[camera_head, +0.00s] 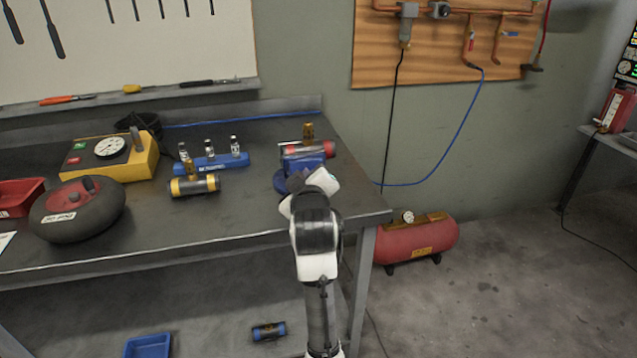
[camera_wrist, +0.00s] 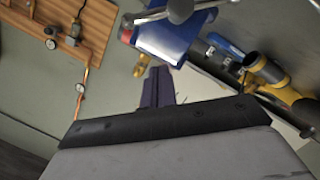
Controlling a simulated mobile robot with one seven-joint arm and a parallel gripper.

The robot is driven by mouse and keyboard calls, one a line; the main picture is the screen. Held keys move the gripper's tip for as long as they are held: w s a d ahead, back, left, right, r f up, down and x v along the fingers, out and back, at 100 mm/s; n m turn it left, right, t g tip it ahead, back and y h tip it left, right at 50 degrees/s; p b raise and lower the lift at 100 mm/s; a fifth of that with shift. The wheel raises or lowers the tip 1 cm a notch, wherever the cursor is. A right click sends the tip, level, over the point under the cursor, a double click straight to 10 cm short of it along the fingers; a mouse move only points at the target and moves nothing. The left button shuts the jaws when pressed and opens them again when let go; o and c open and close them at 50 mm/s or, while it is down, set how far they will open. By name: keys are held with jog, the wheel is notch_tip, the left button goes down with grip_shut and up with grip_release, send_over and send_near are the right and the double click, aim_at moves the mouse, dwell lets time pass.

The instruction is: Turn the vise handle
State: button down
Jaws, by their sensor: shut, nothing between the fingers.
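The blue vise (camera_head: 303,162) stands near the right end of the workbench, with a red and grey cylinder (camera_head: 318,149) at its top. In the wrist view the vise (camera_wrist: 178,38) is at the top, tilted by the camera's angle. Its metal handle bar (camera_wrist: 150,15) with a rounded knob crosses the top edge and is partly cut off. My gripper (camera_wrist: 158,72) is shut and empty. Its dark fingers appear just below the vise in that picture, apart from the handle in the image; the depth between them is unclear. In the head view my arm hides the fingers and handle.
A red compressor tank (camera_head: 420,240) sits on the floor at right.

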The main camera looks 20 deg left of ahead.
jog(key=shift+w+d+f+p, duration=0.1)
jog(key=shift+w+d+f, duration=0.25)
jog(key=shift+f, duration=0.2)
jog(key=shift+w+d+f+p, duration=0.1)
jog(key=shift+w+d+f, duration=0.25)
jog(key=shift+f, duration=0.15)
jog(key=shift+w+d+f+p, duration=0.1)
jog(key=shift+w+d+f, duration=0.2)
jog(key=shift+f, duration=0.25)
jog(key=shift+w+d+f+m+g+p, duration=0.15)
jog(key=shift+w+d+m+g+p, duration=0.2)
jog(key=shift+m+p, duration=0.55)
jog(key=shift+w+d+f+m+y, duration=0.15)
jog(key=shift+d+m+y, duration=0.2)
jog(key=shift+m, duration=0.35)
jog(key=shift+w+d+f+m+g+p, duration=0.15)
jog(key=shift+m+g+p, duration=0.1)
jog(key=shift+m+p, duration=0.2)
jog(key=shift+d+f, duration=0.1)
jog(key=shift+f, duration=0.1)
